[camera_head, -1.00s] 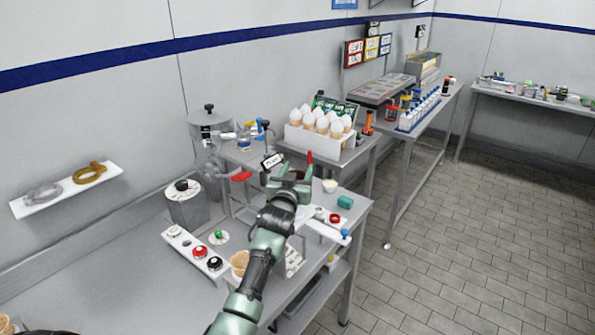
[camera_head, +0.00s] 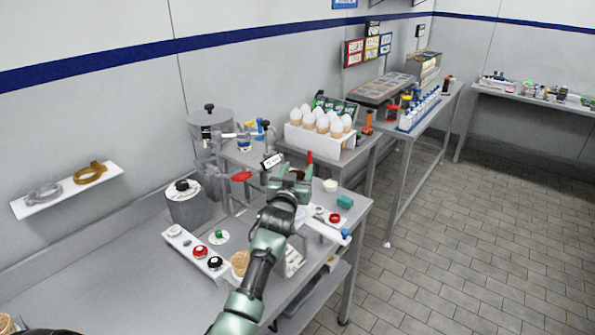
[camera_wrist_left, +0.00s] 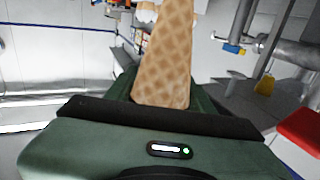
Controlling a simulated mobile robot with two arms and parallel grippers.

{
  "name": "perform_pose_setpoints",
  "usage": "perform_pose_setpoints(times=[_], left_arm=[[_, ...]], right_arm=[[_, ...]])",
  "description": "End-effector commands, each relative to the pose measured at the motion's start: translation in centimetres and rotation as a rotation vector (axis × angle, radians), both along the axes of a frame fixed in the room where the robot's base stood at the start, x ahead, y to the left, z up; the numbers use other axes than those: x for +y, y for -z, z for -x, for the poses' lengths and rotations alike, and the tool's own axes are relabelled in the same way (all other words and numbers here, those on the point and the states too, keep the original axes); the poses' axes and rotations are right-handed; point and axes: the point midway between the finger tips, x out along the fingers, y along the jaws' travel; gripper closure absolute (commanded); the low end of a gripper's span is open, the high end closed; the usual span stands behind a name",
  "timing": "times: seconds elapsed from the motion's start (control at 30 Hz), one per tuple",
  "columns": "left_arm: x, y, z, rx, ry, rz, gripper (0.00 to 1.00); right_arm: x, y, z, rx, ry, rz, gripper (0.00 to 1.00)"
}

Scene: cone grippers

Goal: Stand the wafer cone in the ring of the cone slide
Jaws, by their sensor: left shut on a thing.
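My left gripper (camera_head: 289,182) is over the middle of the near steel table in the head view. It is shut on the wafer cone (camera_wrist_left: 165,62), which stands up from between its jaws in the left wrist view, tan with a waffle pattern. My right gripper is not in view.
A red lever (camera_head: 241,176) is close to the left of my gripper. A panel with knobs (camera_head: 200,251) and a tan wafer item (camera_head: 240,262) are nearer. A white rack of topped cones (camera_head: 318,142) stands behind. The table's front left is clear.

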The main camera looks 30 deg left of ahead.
Motion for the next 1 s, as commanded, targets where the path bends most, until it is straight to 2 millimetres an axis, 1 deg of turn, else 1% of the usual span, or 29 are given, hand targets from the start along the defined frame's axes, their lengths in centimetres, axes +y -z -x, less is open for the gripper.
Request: perform_pose_setpoints(times=[0.63,1.0], left_arm=[[0.0,0.1,0.0,0.0,0.0,0.0,0.63],[0.0,1.0,0.0,0.0,0.0,0.0,0.63]], right_arm=[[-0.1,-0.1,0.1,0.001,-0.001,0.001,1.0],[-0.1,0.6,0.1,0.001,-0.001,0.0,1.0]])
